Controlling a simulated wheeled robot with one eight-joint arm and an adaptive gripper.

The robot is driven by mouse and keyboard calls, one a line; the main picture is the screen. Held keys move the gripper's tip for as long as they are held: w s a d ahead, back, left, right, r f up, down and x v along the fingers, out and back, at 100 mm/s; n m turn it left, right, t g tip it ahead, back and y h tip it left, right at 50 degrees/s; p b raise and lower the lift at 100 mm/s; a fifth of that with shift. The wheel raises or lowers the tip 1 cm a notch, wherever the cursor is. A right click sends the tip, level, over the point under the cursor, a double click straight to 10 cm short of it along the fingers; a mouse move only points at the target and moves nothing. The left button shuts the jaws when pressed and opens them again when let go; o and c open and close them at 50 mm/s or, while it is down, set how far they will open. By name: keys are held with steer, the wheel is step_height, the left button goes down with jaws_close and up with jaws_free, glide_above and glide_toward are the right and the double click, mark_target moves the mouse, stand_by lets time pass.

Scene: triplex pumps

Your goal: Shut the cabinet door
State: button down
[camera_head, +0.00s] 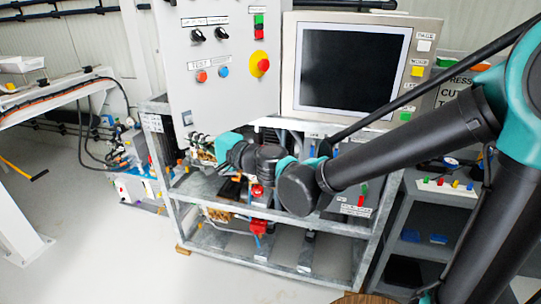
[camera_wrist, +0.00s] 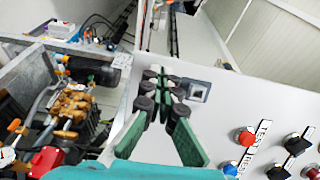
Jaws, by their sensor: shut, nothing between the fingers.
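The cabinet door (camera_head: 225,95) is a light grey panel with knobs, buttons and a yellow emergency stop, standing above the left part of the pump frame. It fills the right side of the wrist view (camera_wrist: 225,105), with its red and blue buttons and a dark square latch (camera_wrist: 198,91) near its edge. My gripper (camera_wrist: 163,82) has green pads on dark jointed fingers, drawn together at the tips with nothing held. It appears close to the door's edge by the latch; I cannot tell whether it touches. In the head view my wrist is below the door and the fingers are hard to make out.
A screen unit (camera_head: 352,68) stands right of the door. The metal pump frame (camera_head: 270,215) with pipes and red parts is below my wrist. A shelf (camera_head: 425,230) is at the right, a white bench (camera_head: 45,97) at the left. The floor (camera_head: 85,230) at lower left is mostly clear.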

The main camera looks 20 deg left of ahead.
steer(key=w+a+m+t+h, duration=0.2)
steer(key=w+a+m+t, duration=0.15)
steer(key=w+a, duration=0.35)
steer(key=w+a+m+t+h, duration=0.25)
steer(key=w+a+t, duration=0.2)
steer(key=a, duration=0.45)
steer(key=w+a+m+t+h, duration=0.2)
steer(key=w+a+h, duration=0.1)
steer(key=w, duration=0.6)
steer(key=w+a+m+t+h, duration=0.2)
steer(key=w+a+m+h, duration=0.1)
steer(key=w, duration=0.6)
steer(key=shift+w+a+t, duration=0.25)
steer(key=shift+a+t, duration=0.15)
steer(key=shift+a, duration=0.5)
